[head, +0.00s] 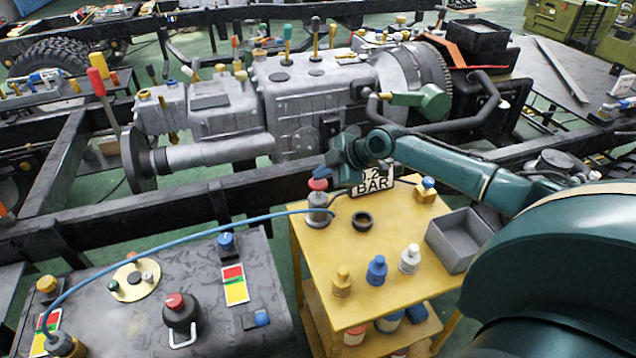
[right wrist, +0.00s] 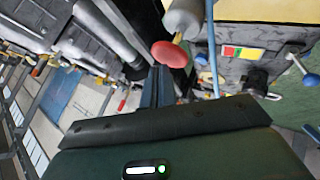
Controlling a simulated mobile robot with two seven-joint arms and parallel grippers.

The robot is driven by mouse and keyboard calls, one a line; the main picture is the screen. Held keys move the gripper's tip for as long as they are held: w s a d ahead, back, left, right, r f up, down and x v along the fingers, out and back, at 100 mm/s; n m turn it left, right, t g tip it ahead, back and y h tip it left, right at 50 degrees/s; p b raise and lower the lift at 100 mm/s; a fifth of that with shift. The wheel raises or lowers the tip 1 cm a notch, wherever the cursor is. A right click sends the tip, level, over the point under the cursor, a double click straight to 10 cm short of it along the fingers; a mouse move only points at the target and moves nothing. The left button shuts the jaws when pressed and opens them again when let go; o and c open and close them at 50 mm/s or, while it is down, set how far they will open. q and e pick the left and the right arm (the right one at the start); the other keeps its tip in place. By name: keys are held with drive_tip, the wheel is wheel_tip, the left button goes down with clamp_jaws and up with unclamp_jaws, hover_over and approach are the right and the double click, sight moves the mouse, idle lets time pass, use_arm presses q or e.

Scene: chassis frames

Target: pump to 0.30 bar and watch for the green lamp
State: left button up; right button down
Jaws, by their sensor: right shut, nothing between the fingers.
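A grey pump (head: 318,210) with a red knob (head: 317,184) stands upright at the back left corner of the yellow table. My right gripper (head: 321,172) is shut and empty, its fingertips close above the red knob; I cannot tell whether they touch. In the right wrist view the knob (right wrist: 170,54) is beside the finger tips (right wrist: 160,75). A sign (head: 374,182) reading "2 BAR" is partly hidden by my right arm. A blue hose (head: 190,238) runs from the pump to the left bench. A round cream plate (head: 128,294) there carries a small green piece (head: 113,285); I cannot tell if it is lit.
The yellow table (head: 310,262) also holds a black ring (head: 362,220), several small bottles and a grey open bin (head: 455,240). The left bench (head: 200,258) carries a red-topped black device (head: 180,310) and colored cards. A chassis frame with a gearbox (head: 300,100) stands behind.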

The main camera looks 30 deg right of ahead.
sight(323, 183)
drive_tip(key=shift+f+b, duration=1)
drive_tip(key=shift+f, duration=0.3)
idle(0.9)
drive_tip(key=shift+r, duration=0.1)
drive_tip(key=shift+r+p, duration=1.25)
drive_tip(key=shift+r, duration=0.3)
drive_tip(key=shift+r, duration=0.1)
wheel_tip(323, 183, up, 5)
drive_tip(key=p, duration=0.4)
